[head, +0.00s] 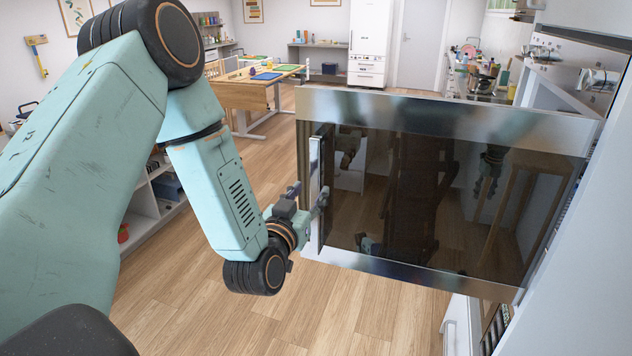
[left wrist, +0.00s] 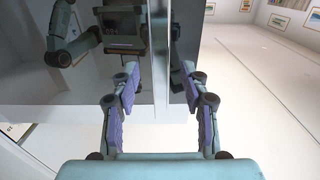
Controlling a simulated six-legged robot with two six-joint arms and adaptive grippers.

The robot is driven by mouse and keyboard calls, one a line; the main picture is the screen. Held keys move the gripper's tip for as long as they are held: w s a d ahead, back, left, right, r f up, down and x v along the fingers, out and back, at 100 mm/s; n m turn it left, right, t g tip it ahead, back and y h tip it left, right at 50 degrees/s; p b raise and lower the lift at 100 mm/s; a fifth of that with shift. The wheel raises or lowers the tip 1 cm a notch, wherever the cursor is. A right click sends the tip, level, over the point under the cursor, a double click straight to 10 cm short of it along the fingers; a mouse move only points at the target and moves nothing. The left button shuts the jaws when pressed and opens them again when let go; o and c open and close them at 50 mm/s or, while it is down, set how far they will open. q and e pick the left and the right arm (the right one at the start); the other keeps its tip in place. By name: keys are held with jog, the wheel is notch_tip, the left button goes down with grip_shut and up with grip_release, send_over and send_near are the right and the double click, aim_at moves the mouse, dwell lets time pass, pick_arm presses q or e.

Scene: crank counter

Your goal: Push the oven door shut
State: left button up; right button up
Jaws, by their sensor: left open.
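The oven door (head: 450,115) stands open, reaching left from the oven side at the right of the head view. It has dark glass in a steel frame. Its upright handle (head: 315,165) is at the door's left edge; it also shows in the left wrist view (left wrist: 159,50). My left gripper (head: 309,194) is open at the handle. In the left wrist view the fingers (left wrist: 158,75) are spread on either side of the handle's line. I cannot tell whether they touch it. The oven's inside is hidden, and my right gripper shows only as a possible reflection in the glass.
Wood floor (head: 190,290) is clear below and left of the door. A low white shelf (head: 155,195) stands at the left behind my arm. A wooden table (head: 245,90) and a cluttered counter (head: 470,85) stand farther back.

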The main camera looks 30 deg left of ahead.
aim_at(314, 186)
pick_arm(q)
jog(key=shift+w+a+f, duration=0.1)
jog(key=shift+w+a, duration=0.4)
jog(key=shift+w, duration=0.4)
jog(key=shift+w+d+r+p, duration=0.15)
jog(key=shift+w, duration=0.4)
jog(key=shift+w+d+r+p, duration=0.1)
jog(key=shift+w+p, duration=0.05)
jog(key=shift+w, duration=0.35)
jog(key=shift+w+a+f, duration=0.3)
jog(key=shift+w+a, duration=0.1)
jog(key=shift+a, duration=0.1)
jog(key=shift+s+d+r, duration=0.15)
jog(key=shift+d, duration=0.05)
jog(key=shift+c, duration=0.6)
jog(key=shift+d+r, duration=0.1)
jog(key=shift+d, duration=0.1)
jog(key=shift+c, duration=1.3)
jog(key=shift+a, duration=0.3)
jog(key=c, duration=0.5)
jog(key=shift+d, duration=0.15)
grip_shut()
